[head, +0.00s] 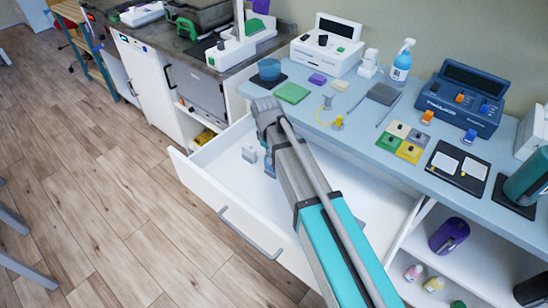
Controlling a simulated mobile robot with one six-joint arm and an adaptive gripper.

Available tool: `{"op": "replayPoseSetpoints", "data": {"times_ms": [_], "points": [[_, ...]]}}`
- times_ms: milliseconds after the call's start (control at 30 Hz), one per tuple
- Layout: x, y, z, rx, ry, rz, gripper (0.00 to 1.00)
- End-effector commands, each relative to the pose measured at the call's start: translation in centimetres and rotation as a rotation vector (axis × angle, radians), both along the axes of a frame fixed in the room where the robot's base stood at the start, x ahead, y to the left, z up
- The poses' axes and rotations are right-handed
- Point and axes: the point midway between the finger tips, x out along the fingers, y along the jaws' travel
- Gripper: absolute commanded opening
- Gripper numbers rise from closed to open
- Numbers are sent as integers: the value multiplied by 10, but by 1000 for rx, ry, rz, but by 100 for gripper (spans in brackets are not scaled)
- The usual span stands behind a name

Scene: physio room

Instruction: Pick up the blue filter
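My arm reaches from the lower right over the open white drawer (215,165). Its far end is above the drawer's back part, close to the counter's front edge. My gripper is mostly hidden behind the arm, and its fingers cannot be made out. A small blue-grey piece (269,165) shows low beside the arm, over the drawer. I cannot tell whether it is the blue filter or part of my gripper. A small light-grey block (249,153) is in the drawer just left of it. No other thing in view is clearly the blue filter.

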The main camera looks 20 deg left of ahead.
Motion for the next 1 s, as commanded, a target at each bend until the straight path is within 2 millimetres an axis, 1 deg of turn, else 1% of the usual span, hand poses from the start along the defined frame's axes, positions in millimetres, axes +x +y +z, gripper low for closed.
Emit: {"op": "replayPoseSetpoints", "data": {"times_ms": [33,133,667,700,800,1000], "points": [[0,0,9,0,0,0,0],[0,0,19,0,0,0,0],[-51,-20,82,0,0,2,0],[-62,-25,85,0,0,2,0],[-82,-33,93,0,0,1,0],[-113,-44,107,0,0,2,0]]}}
